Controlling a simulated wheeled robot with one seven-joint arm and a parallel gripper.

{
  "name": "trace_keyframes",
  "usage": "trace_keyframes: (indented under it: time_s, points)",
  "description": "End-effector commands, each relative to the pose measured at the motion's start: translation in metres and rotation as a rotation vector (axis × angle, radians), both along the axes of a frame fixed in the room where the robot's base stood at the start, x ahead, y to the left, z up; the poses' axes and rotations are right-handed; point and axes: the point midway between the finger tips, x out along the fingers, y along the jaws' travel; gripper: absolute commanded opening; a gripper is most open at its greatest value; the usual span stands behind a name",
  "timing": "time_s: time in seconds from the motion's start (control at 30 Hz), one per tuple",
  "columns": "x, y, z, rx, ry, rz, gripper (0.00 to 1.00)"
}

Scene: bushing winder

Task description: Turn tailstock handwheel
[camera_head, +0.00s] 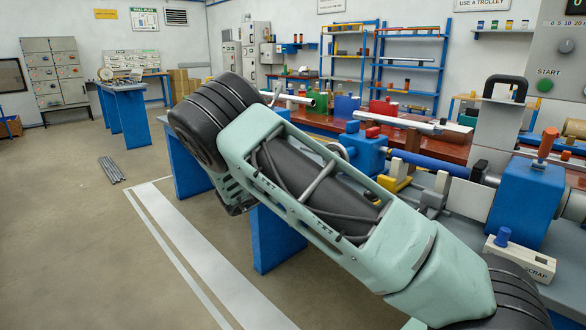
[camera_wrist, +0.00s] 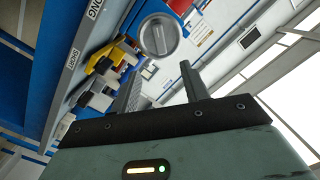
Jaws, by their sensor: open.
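My gripper (camera_wrist: 160,72) shows in the wrist view with its two dark fingers apart and nothing between them. A round grey metal disc (camera_wrist: 159,36) with a raised rim and a bar across its face lies just beyond the fingertips. It looks like the handwheel, but I cannot be sure; it appears apart from the fingers. In the head view a blue housing (camera_head: 365,151) stands on the winder, with part of a grey ring (camera_head: 338,152) at its left side. My arm hides much of this area, and I cannot make out my gripper there.
A blue shaft (camera_head: 428,165) runs right to a larger blue housing (camera_head: 525,203). A white scrap box (camera_head: 519,258) stands at the front right. In the wrist view, yellow and grey supports (camera_wrist: 100,75) lie left of the fingers. The floor (camera_head: 80,235) at left is mostly clear.

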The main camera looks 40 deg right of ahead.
Motion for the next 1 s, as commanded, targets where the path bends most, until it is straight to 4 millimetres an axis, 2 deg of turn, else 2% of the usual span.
trace_keyframes:
  time_s: [0.1,0.27,0.8,1.0]
  points:
    - [-0.007,-0.009,0.001,-0.046,-0.026,-0.063,0.45]
    - [-0.008,-0.024,0.003,-0.051,-0.03,-0.075,0.45]
    - [0.0,-0.133,0.002,-0.05,-0.027,-0.071,0.45]
    - [0.003,-0.164,0.002,-0.049,-0.027,-0.069,0.45]
